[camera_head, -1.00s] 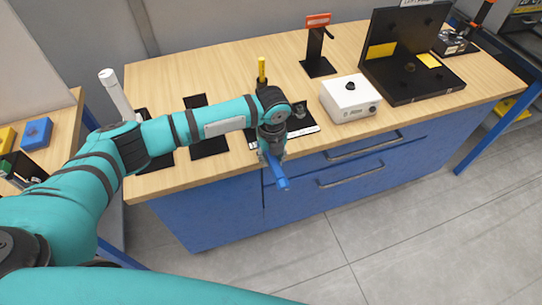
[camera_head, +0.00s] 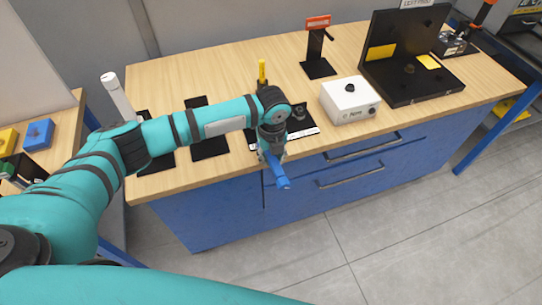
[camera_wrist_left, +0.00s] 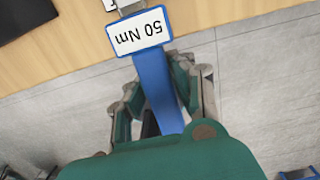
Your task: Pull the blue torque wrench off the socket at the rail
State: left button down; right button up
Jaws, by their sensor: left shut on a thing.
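My left gripper (camera_head: 272,155) is at the front edge of the bench, shut on the blue torque wrench (camera_head: 279,175). The wrench's blue handle end sticks out past the bench edge, over the drawers. In the left wrist view the wrench (camera_wrist_left: 157,90) lies between the fingers of the left gripper (camera_wrist_left: 160,105), and its white label reads "50 Nm". The wrench head and any socket under it are hidden by my arm or out of the picture, so I cannot tell whether they touch. My right gripper is not in view.
A white box with a black knob (camera_head: 349,101), a black stand with a red top (camera_head: 318,50) and a large black fixture (camera_head: 410,85) stand to the right on the bench. A yellow-handled tool (camera_head: 262,72) stands behind my arm. Black mats (camera_head: 208,146) lie left.

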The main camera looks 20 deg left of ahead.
pick_arm(q)
jog(key=shift+w+r+p, duration=0.25)
jog(key=shift+r+p, duration=0.4)
jog(key=shift+r, duration=0.15)
